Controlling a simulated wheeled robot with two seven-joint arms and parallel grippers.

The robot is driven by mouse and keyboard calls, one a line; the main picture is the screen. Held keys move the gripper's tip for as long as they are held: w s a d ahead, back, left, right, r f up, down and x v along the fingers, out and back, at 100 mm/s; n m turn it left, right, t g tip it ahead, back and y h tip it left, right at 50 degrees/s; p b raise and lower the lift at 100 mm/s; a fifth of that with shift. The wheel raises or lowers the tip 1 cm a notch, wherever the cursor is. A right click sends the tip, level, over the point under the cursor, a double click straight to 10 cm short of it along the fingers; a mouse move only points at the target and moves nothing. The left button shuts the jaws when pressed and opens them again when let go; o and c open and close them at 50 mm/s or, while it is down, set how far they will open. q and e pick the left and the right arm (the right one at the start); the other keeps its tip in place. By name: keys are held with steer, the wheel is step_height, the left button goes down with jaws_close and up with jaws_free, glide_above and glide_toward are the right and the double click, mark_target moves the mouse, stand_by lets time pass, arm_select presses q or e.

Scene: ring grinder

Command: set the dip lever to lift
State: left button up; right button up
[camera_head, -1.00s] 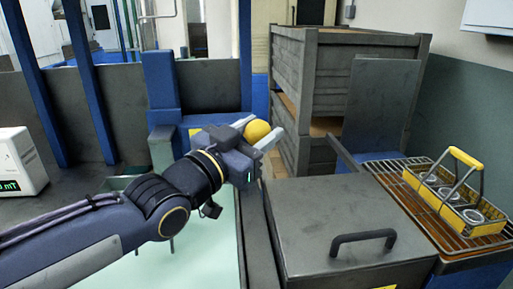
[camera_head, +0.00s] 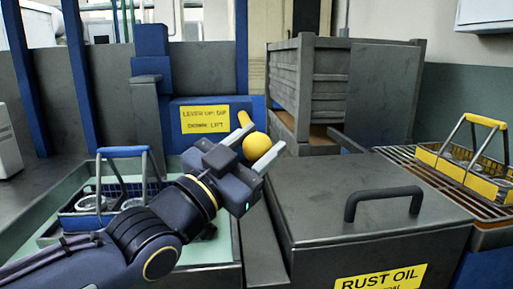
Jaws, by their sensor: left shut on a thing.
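The dip lever shows as a yellow ball knob (camera_head: 257,147) with a short yellow stem above it. The knob sits at the lower end of the stem. My left gripper (camera_head: 254,145) has its two light fingers on either side of the knob and is shut on it. The yellow label (camera_head: 205,119) on the blue housing behind reads lever up dip, down lift. A blue-handled basket (camera_head: 88,200) with metal rings is in the pale green tank (camera_head: 30,243) at left, partly hidden by my left arm. My right gripper is out of view.
A dark lidded box (camera_head: 325,190) with a black handle and a rust oil label stands right of my gripper. A yellow basket (camera_head: 465,172) sits on a wire rack (camera_head: 415,165) at far right. A grey slatted crate (camera_head: 305,95) stands behind.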

arm_select(q)
steer(key=shift+w+f, duration=0.1)
steer(key=shift+f, duration=0.45)
steer(key=o, duration=1.3)
steer(key=shift+r, duration=0.1)
steer(key=r, duration=0.1)
steer(key=r+p, duration=0.1)
steer(key=r, duration=0.2)
steer(key=shift+s+r+p, duration=0.25)
steer(key=shift+s+p, duration=0.15)
steer(key=s+r+p, duration=0.1)
steer(key=s+r, duration=0.1)
steer(key=s, duration=0.2)
steer(key=s+r+p, duration=0.1)
steer(key=s+r, duration=0.2)
steer(key=s, duration=0.1)
steer(key=s+d+r+p, duration=0.1)
steer(key=s+r+p, duration=0.1)
steer(key=s, duration=0.3)
steer(key=shift+s+r, duration=0.1)
steer(key=shift+r, duration=0.65)
